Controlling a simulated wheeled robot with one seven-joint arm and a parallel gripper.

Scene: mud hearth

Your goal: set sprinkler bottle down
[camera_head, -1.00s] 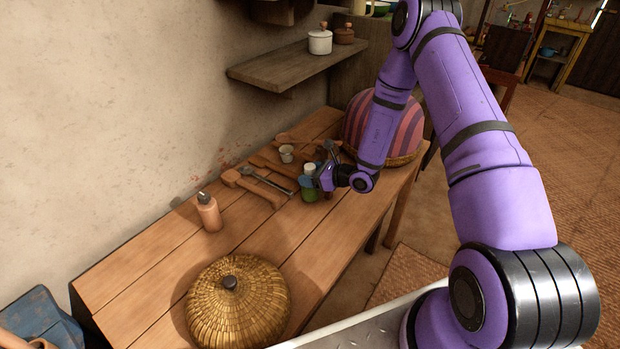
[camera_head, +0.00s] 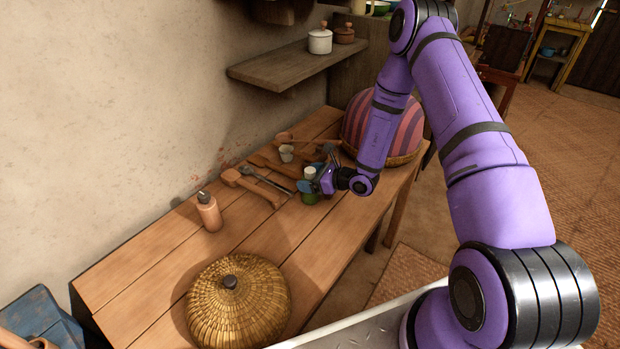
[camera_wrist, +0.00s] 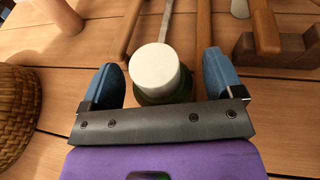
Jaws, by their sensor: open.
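The sprinkler bottle, as I take it, has a white cap (camera_wrist: 155,70) and a dark green body (camera_wrist: 162,97). It stands upright on the wooden table (camera_head: 320,228), and its green body (camera_head: 309,197) shows partly behind my gripper in the head view. My gripper (camera_head: 316,184) is open around the bottle. In the wrist view the blue fingers of my gripper (camera_wrist: 161,72) are on either side of it, with a visible gap on each side. The lower body is mostly hidden by the gripper's dark bar.
Wooden tools, including a mallet (camera_head: 252,188), and a small cup (camera_head: 286,153) lie close by. A striped domed basket (camera_head: 360,125) stands behind. A tan bottle (camera_head: 208,214) and a woven lidded basket (camera_head: 237,305) are nearer, with bare table between.

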